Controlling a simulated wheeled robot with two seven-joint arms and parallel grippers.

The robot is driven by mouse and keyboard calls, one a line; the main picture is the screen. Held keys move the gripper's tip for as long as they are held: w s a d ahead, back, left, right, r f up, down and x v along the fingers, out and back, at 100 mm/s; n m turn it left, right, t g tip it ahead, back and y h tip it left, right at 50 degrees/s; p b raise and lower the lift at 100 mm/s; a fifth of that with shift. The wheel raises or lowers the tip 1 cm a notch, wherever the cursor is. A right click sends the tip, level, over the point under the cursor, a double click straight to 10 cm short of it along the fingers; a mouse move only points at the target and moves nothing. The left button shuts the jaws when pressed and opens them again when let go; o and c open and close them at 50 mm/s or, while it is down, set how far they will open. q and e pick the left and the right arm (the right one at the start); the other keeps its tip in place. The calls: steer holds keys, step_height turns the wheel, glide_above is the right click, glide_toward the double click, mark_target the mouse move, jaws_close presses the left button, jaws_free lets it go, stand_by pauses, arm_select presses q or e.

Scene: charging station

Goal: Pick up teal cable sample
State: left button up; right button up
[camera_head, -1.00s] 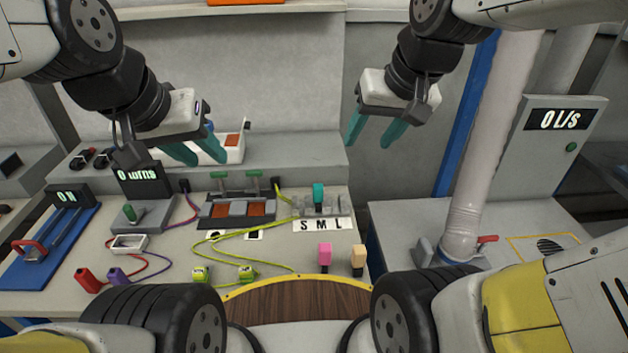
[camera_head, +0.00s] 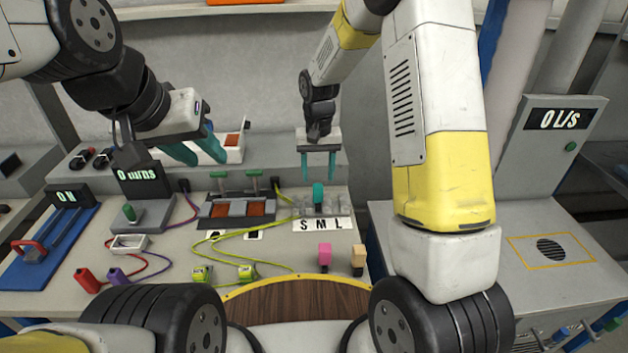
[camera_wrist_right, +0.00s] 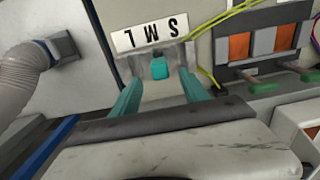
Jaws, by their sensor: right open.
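The teal cable sample (camera_head: 318,193) stands upright in the clear holder behind the white S M L label (camera_head: 322,224). In the right wrist view the teal sample (camera_wrist_right: 162,68) shows beyond my fingertips, roughly midway between them. My right gripper (camera_head: 318,176) hangs with its fingers pointing down, just above and behind the sample. It is open and nothing is between its fingers. My left gripper (camera_head: 206,158) is at the left, over the back of the bench, with its teal fingers apart and empty.
A pink block (camera_head: 324,254) and a tan block (camera_head: 358,258) stand in front of the label. Left of the holder are the green-handled switches (camera_head: 237,208) and yellow-green cables (camera_head: 262,262). A grey pipe (camera_wrist_right: 22,75) stands beside the bench.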

mark_target(318, 186)
step_height(318, 186, down, 7)
jaws_close()
stand_by(0.5)
